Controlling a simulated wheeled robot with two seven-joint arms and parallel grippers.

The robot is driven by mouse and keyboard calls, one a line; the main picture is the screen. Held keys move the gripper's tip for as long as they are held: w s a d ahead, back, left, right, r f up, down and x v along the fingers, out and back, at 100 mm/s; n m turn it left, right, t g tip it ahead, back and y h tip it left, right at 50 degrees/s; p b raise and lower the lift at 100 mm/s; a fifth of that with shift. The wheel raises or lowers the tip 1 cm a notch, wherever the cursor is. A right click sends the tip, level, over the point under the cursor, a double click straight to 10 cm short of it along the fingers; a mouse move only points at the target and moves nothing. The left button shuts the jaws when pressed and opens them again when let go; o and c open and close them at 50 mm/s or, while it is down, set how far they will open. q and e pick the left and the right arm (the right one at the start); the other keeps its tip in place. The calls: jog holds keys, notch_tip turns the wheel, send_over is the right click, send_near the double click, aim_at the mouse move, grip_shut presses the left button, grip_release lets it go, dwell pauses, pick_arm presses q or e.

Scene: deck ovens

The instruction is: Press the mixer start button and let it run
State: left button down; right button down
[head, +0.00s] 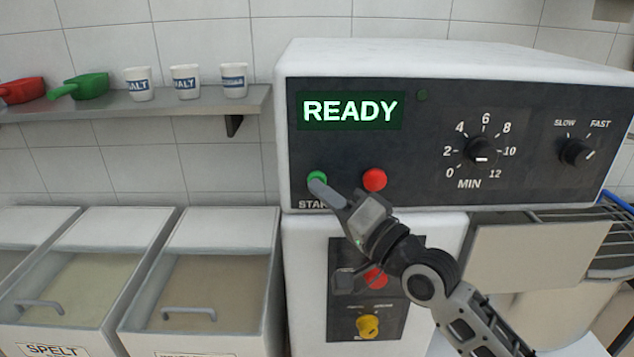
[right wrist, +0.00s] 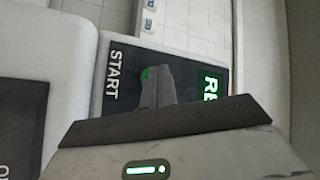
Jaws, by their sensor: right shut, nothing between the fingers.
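The mixer's control panel (head: 430,185) is black on a white housing. The green start button (head: 317,177) is at the panel's lower left, above the partly covered START label. It also shows in the right wrist view (right wrist: 145,74), partly hidden behind my fingertips. A red button (head: 374,180) is to its right. My right gripper (head: 320,187) is shut and empty, its fingertips right at the green button's lower edge. I cannot tell whether they touch it. My left gripper is not in view.
A minute dial (head: 481,151) and a slow/fast knob (head: 577,152) are on the panel's right. A lower panel has a red button (head: 375,278) and a yellow knob (head: 368,325). Lidded flour bins (head: 215,230) stand left. A shelf (head: 190,104) holds scoops and cups.

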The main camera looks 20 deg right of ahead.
jog(key=shift+w+d, duration=0.1)
jog(key=shift+w, duration=0.2)
jog(key=shift+s, duration=0.15)
dwell(0.5)
jog(key=shift+s+a+p, duration=0.25)
jog(key=shift+s+p, duration=0.25)
jog(key=shift+s, duration=0.2)
jog(key=s+p, duration=0.1)
jog(key=s, duration=0.1)
jog(key=s+a+p, duration=0.1)
jog(key=s, duration=0.1)
jog(key=shift+s+a, duration=0.2)
jog(key=shift+s, duration=0.2)
